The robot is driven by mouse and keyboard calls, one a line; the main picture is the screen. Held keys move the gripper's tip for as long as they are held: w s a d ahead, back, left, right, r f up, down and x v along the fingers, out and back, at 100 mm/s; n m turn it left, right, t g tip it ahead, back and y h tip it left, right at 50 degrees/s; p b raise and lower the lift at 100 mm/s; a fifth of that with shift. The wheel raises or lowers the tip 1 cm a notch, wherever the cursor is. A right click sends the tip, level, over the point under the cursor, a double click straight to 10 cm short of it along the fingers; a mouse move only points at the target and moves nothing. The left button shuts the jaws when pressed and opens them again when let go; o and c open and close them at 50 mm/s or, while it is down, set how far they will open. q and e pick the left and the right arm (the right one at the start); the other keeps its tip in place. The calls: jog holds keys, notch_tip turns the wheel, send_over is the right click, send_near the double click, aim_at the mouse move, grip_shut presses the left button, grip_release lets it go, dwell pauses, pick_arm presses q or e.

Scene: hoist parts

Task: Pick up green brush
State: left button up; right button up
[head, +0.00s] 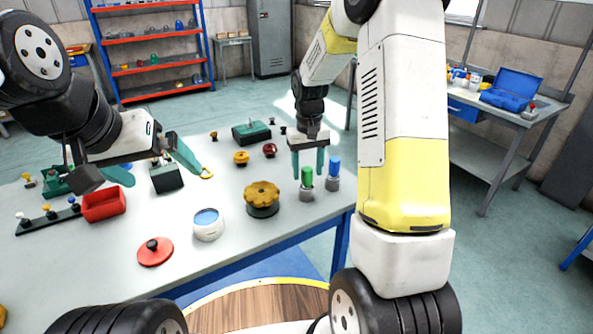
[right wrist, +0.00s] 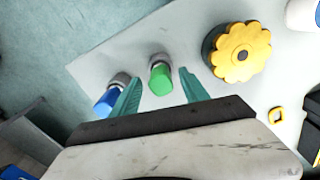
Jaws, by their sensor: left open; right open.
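The green brush (head: 306,178) stands upright in a grey holder near the right edge of the table, with a blue brush (head: 334,168) in a like holder to its right. My right gripper (head: 308,160) is open and points down just above and behind the green brush. In the right wrist view the green brush (right wrist: 160,79) shows between the two fingertips of my open right gripper (right wrist: 160,75), with gaps on both sides. The blue brush (right wrist: 107,101) is partly behind the left finger there. My left gripper (head: 163,176) is open and empty over the table's left part.
A yellow scalloped knob (head: 262,194), a white cup with blue inside (head: 208,222), a red lid (head: 155,251) and a red bin (head: 104,204) stand on the table. Small red and yellow knobs lie behind. The table's right edge is close to the brushes.

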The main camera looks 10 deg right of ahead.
aim_at(307, 177)
notch_tip(307, 177, down, 4)
jog(key=shift+r, duration=0.25)
grip_shut()
jog(key=shift+r, duration=0.15)
notch_tip(307, 177, up, 10)
jog(key=shift+f, duration=0.1)
dwell(0.4)
